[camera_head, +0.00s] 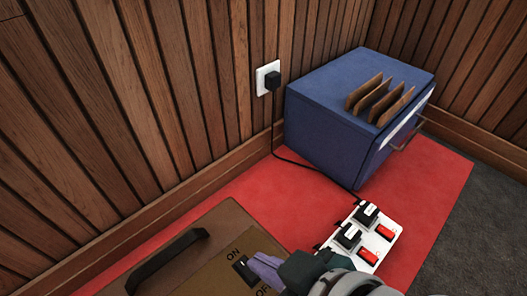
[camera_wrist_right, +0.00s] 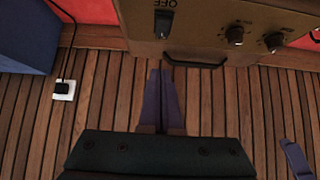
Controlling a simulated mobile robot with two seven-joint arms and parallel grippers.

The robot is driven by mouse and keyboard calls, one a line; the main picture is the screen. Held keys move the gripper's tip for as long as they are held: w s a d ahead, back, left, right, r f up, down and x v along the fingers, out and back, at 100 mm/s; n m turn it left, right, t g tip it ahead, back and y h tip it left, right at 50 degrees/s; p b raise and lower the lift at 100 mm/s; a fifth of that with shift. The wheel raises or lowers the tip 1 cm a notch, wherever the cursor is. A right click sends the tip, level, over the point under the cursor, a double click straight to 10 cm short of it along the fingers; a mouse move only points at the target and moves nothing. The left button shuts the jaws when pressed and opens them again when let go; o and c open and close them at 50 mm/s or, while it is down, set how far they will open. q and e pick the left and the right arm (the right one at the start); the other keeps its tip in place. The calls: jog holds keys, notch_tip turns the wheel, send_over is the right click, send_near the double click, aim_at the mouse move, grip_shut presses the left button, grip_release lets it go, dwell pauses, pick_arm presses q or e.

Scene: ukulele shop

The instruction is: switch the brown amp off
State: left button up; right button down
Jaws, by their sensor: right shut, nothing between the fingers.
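The brown amp (camera_head: 205,235) stands at the bottom of the head view, its top carrying a black handle and ON and OFF labels. Its black switch (camera_head: 243,271) sits between the labels. The wrist view shows the switch (camera_wrist_right: 164,24) near OFF; which way it is tipped I cannot tell. My right gripper (camera_head: 254,265) is shut and empty, its purple fingertips beside the switch in the head view; contact is unclear. In the wrist view its fingertips (camera_wrist_right: 160,72) appear just short of the switch, near the handle. A purple piece there, seemingly my left gripper (camera_wrist_right: 297,158), shows only partly.
A white power strip (camera_head: 383,241) with black plugs and red switches lies on the red mat (camera_head: 435,185). A blue box (camera_head: 325,130) with upright brown slats stands behind. A cord runs to a wall outlet (camera_head: 262,78). Wood-panelled walls close off the back.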

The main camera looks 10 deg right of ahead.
aim_at(239, 260)
jog(key=b+x, duration=0.1)
jog(key=x, duration=0.1)
jog(key=b+x, duration=0.2)
jog(key=s+f+b+x, duration=0.1)
jog(key=b+x, duration=0.1)
jog(key=shift+w+d+f, duration=0.2)
jog(key=shift+w+f, duration=0.1)
jog(key=shift+f, duration=0.05)
jog(key=shift+s+d+f+b, duration=0.1)
jog(key=shift+s+f+b, duration=0.05)
jog(key=shift+f+b, duration=0.6)
jog(key=shift+r, duration=0.1)
jog(key=shift+r+p, duration=0.1)
jog(key=shift+p, duration=0.6)
jog(key=shift+f+b, duration=0.25)
jog(key=shift+b, duration=0.05)
jog(key=shift+w+a+r, duration=0.15)
jog(key=shift+w+a, duration=0.4)
jog(key=shift+w, duration=0.2)
